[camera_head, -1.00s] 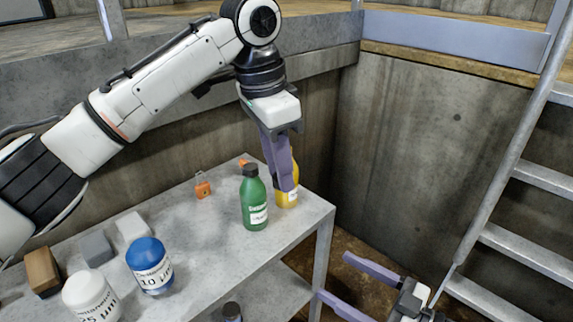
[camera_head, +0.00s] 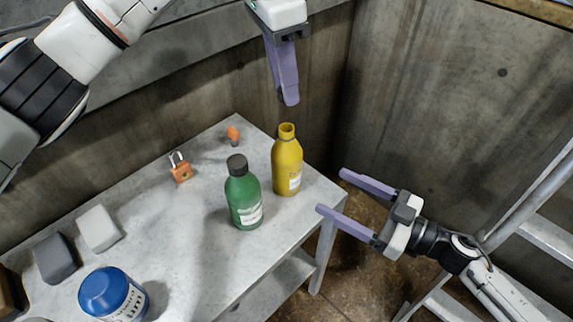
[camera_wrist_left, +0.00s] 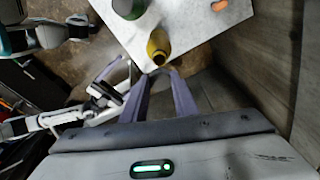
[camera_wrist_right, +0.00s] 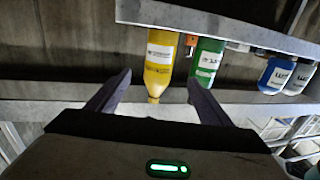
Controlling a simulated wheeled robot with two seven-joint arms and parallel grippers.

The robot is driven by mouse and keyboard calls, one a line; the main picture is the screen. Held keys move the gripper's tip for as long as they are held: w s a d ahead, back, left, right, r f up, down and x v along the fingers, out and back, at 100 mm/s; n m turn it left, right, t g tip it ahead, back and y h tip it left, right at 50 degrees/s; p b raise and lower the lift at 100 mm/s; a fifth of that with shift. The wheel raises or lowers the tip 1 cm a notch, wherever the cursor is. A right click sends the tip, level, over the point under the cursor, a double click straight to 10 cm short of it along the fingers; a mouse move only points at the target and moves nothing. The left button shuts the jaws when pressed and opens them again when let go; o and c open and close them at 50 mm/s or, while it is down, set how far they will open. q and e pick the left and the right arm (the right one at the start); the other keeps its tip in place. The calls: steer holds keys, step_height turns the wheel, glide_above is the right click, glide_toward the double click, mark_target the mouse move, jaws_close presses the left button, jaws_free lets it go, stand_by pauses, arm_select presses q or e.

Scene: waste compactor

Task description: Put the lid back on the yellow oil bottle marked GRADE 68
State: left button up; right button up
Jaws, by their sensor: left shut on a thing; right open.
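The yellow bottle (camera_head: 287,168) stands upright near the table's right corner, its neck open and bare. It shows below my left gripper's fingers in the left wrist view (camera_wrist_left: 158,47) and inverted in the right wrist view (camera_wrist_right: 160,62). Its label is too small to read. My left gripper (camera_head: 290,102) is above the bottle, apart from it, fingers pointing down. My right gripper (camera_head: 331,190) is open and empty, right of the table's edge, pointing left toward the bottle.
A green bottle (camera_head: 243,195) with a dark cap stands close left of the yellow one. An orange padlock (camera_head: 181,170) and a small orange piece (camera_head: 233,134) lie behind. A blue-lidded jar (camera_head: 112,294) and blocks (camera_head: 98,229) are at left. A ladder (camera_head: 545,245) stands right.

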mark_target(299, 173)
steer(key=x, duration=1.2)
steer(key=c, duration=1.6)
arm_select(q)
steer(key=shift+a+f, duration=0.1)
steer(key=shift+f, duration=2.4)
arm_select(e)
steer(key=shift+d, duration=0.1)
arm_select(q)
steer(key=shift+f, duration=0.1)
steer(key=shift+f, duration=0.8)
steer(key=shift+f, duration=0.55)
